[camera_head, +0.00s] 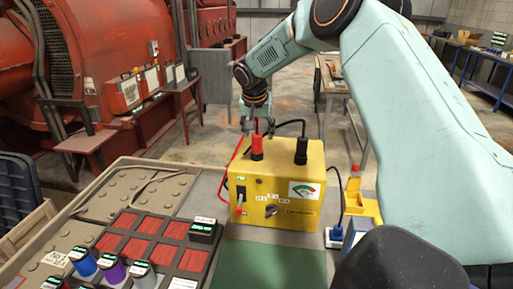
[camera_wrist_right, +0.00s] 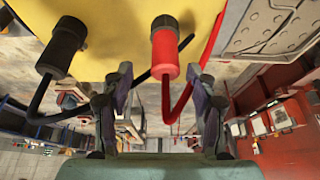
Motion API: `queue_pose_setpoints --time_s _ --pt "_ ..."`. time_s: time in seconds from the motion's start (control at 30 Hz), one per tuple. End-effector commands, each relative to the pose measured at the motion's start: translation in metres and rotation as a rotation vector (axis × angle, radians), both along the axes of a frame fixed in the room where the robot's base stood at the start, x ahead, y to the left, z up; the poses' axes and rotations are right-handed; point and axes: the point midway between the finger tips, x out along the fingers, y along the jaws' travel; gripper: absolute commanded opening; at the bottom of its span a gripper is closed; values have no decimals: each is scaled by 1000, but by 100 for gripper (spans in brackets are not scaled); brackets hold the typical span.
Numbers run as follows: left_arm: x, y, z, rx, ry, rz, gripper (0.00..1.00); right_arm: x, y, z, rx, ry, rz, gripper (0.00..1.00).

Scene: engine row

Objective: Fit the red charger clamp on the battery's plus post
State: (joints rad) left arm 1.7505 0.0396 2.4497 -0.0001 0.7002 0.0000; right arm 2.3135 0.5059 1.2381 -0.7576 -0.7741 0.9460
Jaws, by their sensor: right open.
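The red charger clamp (camera_head: 257,148) stands upright on top of the yellow charger box (camera_head: 303,165), with a red cable running down the box's left side. It also shows in the right wrist view (camera_wrist_right: 164,52), ahead of the gap between the fingers. My right gripper (camera_head: 255,120) is open and empty, just behind and above the red clamp in the head view. The fingers in the wrist view (camera_wrist_right: 162,95) stand apart with nothing between them but background and cable. I cannot make out the battery or its plus post. My left gripper is not in view.
A red slotted tray (camera_head: 150,243) with several coloured cylinders lies at left. A green mat (camera_head: 268,264) is clear in front. A yellow holder (camera_head: 363,200) stands right.

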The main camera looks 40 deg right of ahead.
Motion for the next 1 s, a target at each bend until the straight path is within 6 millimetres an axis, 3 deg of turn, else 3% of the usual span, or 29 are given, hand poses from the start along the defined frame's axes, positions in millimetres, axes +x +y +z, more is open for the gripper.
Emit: queue_pose_setpoints --time_s 0.63,1.0 --pt "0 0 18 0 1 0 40 23 -16 -59 0 3 3 58" --pt "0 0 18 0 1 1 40 26 -20 -66 0 1 4 58"
